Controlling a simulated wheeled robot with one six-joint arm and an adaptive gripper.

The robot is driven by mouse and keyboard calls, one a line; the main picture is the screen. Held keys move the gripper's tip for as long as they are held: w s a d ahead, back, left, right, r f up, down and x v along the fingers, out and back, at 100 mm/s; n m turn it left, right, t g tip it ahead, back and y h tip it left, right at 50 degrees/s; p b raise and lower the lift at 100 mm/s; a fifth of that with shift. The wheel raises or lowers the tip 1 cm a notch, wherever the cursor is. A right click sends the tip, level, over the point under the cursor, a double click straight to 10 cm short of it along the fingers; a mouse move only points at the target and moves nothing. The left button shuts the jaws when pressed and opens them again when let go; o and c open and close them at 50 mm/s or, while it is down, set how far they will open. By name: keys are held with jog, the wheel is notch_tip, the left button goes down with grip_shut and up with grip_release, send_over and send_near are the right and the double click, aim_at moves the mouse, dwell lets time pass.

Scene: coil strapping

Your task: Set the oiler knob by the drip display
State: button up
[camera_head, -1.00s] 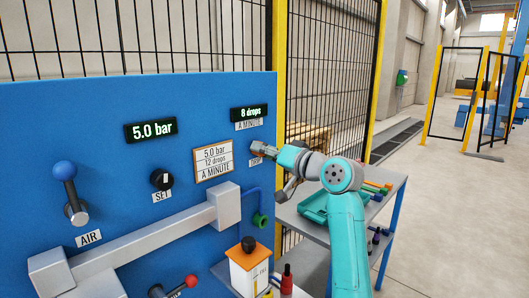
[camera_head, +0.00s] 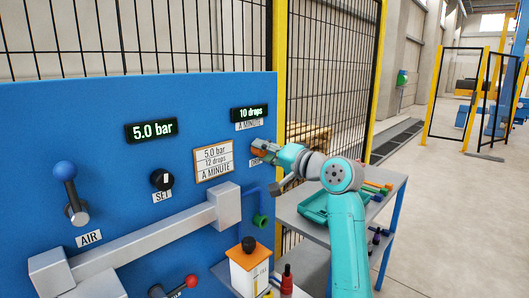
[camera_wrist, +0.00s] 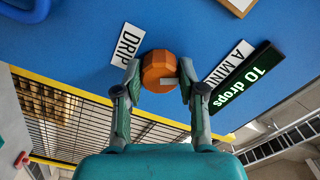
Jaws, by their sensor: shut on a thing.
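The oiler knob (camera_wrist: 158,70) is orange with a pale mark and sits on the blue panel above the drip label (camera_wrist: 127,45). My gripper (camera_wrist: 158,82) is shut on it, one finger on each side; in the head view my gripper (camera_head: 262,150) meets the panel's right part and covers most of the knob. The drip display (camera_head: 249,114) reads 10 drops a minute; it also shows in the wrist view (camera_wrist: 240,85). The instruction card (camera_head: 213,162) reads 5.0 bar, 12 drops a minute. The pressure display (camera_head: 150,131) reads 5.0 bar.
Left on the panel are the AIR lever (camera_head: 68,185) with a blue ball and the black SET knob (camera_head: 161,179). A grey cart (camera_head: 300,217) with a green tray (camera_head: 316,208) stands right, before a mesh fence.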

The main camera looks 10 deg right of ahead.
jog(key=o, duration=1.1)
jog(key=shift+o, duration=0.2)
jog(key=v, duration=1.2)
